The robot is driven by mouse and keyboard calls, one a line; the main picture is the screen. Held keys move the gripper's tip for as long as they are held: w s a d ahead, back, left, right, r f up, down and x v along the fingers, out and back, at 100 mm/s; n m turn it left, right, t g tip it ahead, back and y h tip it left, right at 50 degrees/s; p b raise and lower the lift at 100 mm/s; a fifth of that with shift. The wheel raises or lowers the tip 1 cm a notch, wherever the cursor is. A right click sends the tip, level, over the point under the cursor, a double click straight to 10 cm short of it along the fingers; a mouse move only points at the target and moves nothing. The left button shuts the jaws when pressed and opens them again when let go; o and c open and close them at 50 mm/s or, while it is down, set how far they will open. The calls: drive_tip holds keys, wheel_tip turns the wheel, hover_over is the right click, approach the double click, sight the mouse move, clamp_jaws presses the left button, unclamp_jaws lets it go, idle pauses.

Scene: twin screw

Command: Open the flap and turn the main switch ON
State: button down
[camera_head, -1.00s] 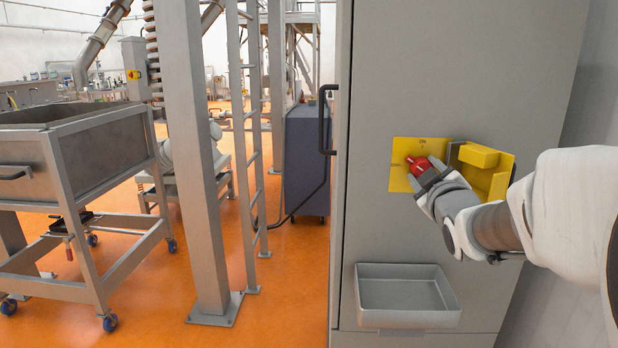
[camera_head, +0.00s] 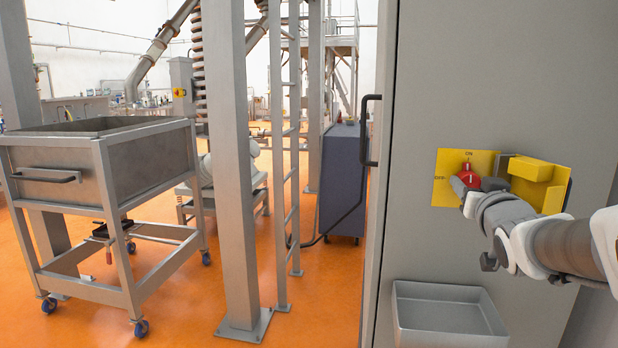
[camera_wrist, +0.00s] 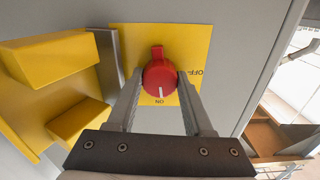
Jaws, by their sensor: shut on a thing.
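The main switch is a red knob (camera_head: 469,173) on a yellow plate (camera_head: 447,187) on the grey cabinet. The plate is marked ON at the top and OFF at the left in the head view. The knob's white mark points up toward ON. In the wrist view, the knob (camera_wrist: 159,77) has its mark toward the ON label. The yellow flap (camera_head: 540,172) stands open to the right of the plate; it is at the left in the wrist view (camera_wrist: 45,60). My gripper (camera_head: 467,184) is shut on the knob, one finger on each side, partly hiding it.
A grey open tray (camera_head: 445,318) is fixed to the cabinet (camera_head: 440,80) below the switch. A black handle (camera_head: 366,130) is on the cabinet's left edge. A steel cart (camera_head: 105,170), a post and a ladder stand on the orange floor at the left.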

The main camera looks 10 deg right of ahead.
drive_tip(key=shift+m, duration=0.6)
drive_tip(key=shift+c, duration=1.5)
unclamp_jaws()
drive_tip(key=v, duration=1.7)
drive_tip(key=shift+s+p, duration=0.2)
drive_tip(key=shift+p, duration=0.2)
